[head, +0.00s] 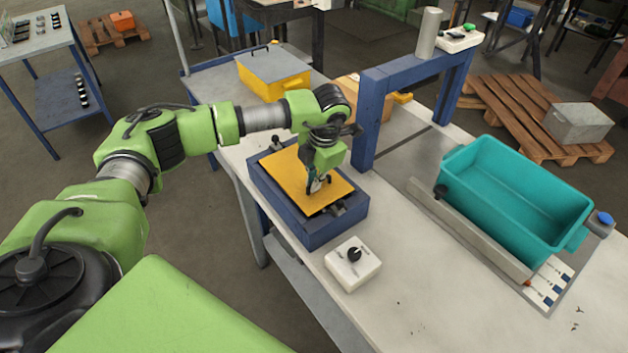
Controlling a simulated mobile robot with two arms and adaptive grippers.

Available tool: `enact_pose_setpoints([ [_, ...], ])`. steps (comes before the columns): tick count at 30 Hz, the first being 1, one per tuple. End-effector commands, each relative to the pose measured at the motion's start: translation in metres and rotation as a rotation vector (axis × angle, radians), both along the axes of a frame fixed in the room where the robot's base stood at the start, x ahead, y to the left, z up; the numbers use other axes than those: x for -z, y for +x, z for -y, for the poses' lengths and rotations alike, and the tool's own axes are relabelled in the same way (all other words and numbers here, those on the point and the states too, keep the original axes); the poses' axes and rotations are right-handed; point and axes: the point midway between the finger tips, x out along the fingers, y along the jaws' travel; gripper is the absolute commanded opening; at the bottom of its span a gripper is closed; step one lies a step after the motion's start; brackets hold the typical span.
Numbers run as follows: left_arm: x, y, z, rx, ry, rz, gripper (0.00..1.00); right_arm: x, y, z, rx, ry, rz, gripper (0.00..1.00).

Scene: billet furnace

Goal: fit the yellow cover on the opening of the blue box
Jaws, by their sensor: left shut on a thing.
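The yellow cover (284,177) is a flat plate over the top of the blue box (309,233), which stands on the light workbench. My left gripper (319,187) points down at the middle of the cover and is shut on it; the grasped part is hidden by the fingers. The cover lies nearly in line with the box rim. I cannot tell whether it is seated in the opening or slightly above it. Dark clamp-like parts show at the box's back and front right edges. My right gripper is not in view.
A white control box with a black knob (353,264) sits close in front of the blue box. A blue gantry frame (367,122) stands just behind right. A teal bin (515,200) is at the right. A yellow container with a grey lid (273,70) stands behind.

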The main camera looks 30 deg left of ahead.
Motion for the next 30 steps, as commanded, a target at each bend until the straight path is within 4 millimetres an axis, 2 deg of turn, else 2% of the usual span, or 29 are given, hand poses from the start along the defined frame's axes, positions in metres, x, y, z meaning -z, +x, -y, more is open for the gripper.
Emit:
enact_pose_setpoints([
  [15, -0.0007, 0.0008, -0.0002, -0.001, 0.0, 0.002, 0.0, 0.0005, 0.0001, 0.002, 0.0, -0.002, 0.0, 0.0],
  [30, 0.0069, 0.0012, 0.0001, -0.001, 0.0, 0.002, 0.0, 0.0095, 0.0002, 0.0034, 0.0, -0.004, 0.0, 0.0],
])
